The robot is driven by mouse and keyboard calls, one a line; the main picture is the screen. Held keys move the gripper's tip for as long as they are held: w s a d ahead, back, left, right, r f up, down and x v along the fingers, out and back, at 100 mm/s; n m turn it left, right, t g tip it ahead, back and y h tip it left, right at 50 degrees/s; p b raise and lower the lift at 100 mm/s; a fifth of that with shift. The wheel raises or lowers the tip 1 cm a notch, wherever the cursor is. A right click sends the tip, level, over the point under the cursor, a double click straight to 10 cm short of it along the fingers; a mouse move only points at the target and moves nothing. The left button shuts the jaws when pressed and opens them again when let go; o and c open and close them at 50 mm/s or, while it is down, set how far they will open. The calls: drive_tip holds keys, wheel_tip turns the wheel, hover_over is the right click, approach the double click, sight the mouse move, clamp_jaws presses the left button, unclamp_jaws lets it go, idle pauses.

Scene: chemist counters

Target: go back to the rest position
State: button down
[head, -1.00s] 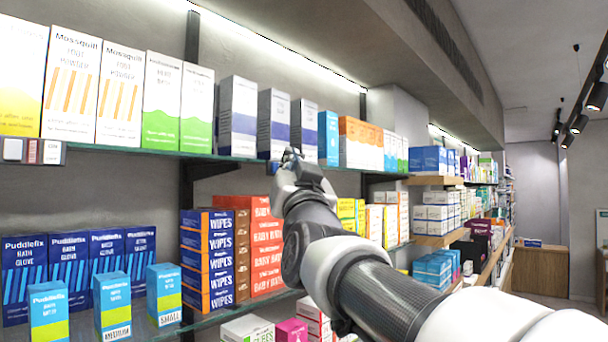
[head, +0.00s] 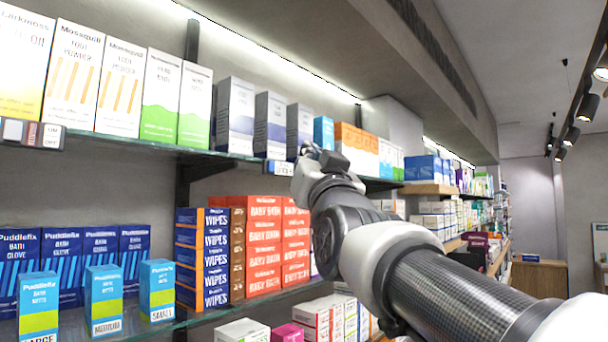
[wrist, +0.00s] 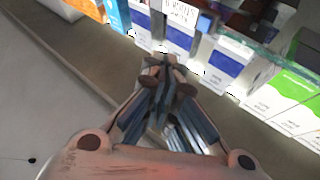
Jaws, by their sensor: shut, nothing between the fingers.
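My gripper (head: 318,154) is at the end of my arm, in front of the upper glass shelf in the head view. It appears just below several white and blue boxes (head: 271,124). In the wrist view my gripper (wrist: 163,66) has its fingers together with nothing between them. The white and blue boxes also show in the wrist view (wrist: 226,62), beyond the fingertips. My arm hides part of the lower shelf in the head view.
The upper shelf (head: 120,143) holds foot powder boxes (head: 75,78) and an orange box (head: 349,139).

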idle(0.7)
drive_tip(key=s+d+f+g+h+b, duration=0.1)
drive_tip(key=s+d+f+g+b, duration=0.15)
drive_tip(key=f, duration=0.95)
drive_tip(key=s+d+f+g+h+b, duration=0.1)
drive_tip(key=s+d+f+g+b, duration=0.2)
drive_tip(key=f, duration=0.9)
drive_tip(key=s+d+f+g+h+b, duration=0.1)
drive_tip(key=s+d+f+g+b, duration=0.2)
drive_tip(key=f, duration=0.8)
drive_tip(key=s+d+f+g+h+b, duration=0.1)
drive_tip(key=s+d+f+g, duration=0.1)
drive_tip(key=s+f, duration=0.6)
drive_tip(key=s+d+f+g+h+b, duration=0.1)
drive_tip(key=s+f+g, duration=0.3)
drive_tip(key=f, duration=0.9)
drive_tip(key=s+d+f+g+b, duration=0.2)
drive_tip(key=s+d+f+g, duration=0.1)
drive_tip(key=s+f, duration=0.8)
drive_tip(key=shift+s+d+f+g+h, duration=0.2)
drive_tip(key=shift+s+d+g+h, duration=0.1)
drive_tip(key=shift+d+g+h, duration=0.15)
drive_tip(key=shift+w+r, duration=0.1)
